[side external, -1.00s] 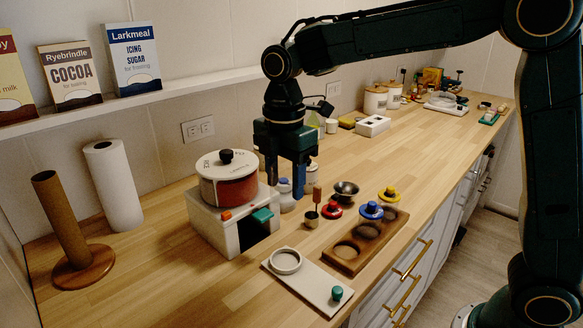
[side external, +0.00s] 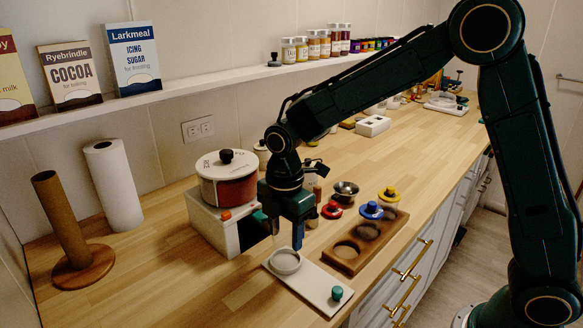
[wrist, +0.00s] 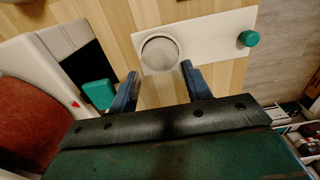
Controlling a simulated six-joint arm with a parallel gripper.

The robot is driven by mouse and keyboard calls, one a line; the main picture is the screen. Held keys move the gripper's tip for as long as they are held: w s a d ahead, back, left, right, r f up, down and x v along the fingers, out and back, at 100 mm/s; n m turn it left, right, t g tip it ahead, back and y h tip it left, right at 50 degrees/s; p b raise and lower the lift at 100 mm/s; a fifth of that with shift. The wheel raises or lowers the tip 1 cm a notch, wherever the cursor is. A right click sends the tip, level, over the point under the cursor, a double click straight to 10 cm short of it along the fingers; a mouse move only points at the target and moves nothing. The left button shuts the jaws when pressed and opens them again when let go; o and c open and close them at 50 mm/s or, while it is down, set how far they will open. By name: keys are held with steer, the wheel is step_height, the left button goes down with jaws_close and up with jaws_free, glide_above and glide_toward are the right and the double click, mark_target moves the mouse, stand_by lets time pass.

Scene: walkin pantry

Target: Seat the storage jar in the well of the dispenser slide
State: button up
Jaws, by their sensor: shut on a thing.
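The dispenser slide (side external: 318,289) is a pale flat plate on the counter with a round, rimmed well at its left end and a teal knob at its right end. It also shows in the wrist view (wrist: 215,38), with the well ahead of my fingertips. My gripper (side external: 285,240) points down just above the well end. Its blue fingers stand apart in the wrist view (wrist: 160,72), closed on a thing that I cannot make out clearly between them. The storage jar's outline is not clear in either view, and I cannot tell its height over the well.
A white box (side external: 207,225) carrying a red pot (side external: 237,188) stands close left of my gripper. A wooden board (side external: 350,258) with round recesses lies to the right, near red, blue (side external: 371,210) and yellow knobbed pieces. Bare counter lies in front of the box.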

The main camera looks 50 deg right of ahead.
mark_target(286, 246)
steer(key=shift+f, duration=2.05)
steer(key=shift+f, duration=0.1)
steer(key=o, duration=0.8)
step_height(286, 246, up, 12)
steer(key=shift+r, duration=0.15)
